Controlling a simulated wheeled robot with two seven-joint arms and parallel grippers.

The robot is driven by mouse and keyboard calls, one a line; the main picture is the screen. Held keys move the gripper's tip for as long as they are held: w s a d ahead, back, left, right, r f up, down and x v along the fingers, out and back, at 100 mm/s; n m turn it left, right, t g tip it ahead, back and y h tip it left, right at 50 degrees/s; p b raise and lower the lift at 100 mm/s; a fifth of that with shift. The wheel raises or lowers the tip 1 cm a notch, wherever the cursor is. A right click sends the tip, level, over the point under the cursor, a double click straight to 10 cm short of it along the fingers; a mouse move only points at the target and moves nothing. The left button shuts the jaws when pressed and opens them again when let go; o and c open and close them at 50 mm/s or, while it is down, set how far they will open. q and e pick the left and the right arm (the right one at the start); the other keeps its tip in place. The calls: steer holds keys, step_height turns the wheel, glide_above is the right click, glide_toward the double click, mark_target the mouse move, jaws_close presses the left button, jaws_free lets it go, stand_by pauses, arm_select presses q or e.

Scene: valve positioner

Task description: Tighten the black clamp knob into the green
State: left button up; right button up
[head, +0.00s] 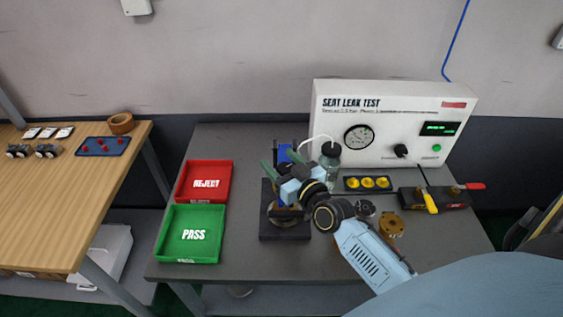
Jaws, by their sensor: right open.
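The dark clamp fixture (268,226) stands on the grey bench, with a blue upright part (286,152) at its back. My right gripper (282,161) is above this fixture, its two greenish fingers apart on either side of the blue part. It appears empty. My gripper and wrist cover much of the fixture, and I cannot make out the black clamp knob or a green mark on it. Whether the fingers touch anything is unclear. My left gripper is out of view.
The white seat leak test box (394,105) stands behind, with a gauge and green display. A glass jar (329,170) is close to my wrist. Yellow parts (368,183), brass parts (390,223) and handled valves (440,200) lie right. Red (205,170) and green trays (175,250) lie left.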

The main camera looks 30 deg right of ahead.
steer(key=s, duration=1.3)
steer(key=shift+s+d+b, duration=0.2)
steer(key=shift+d+b, duration=0.2)
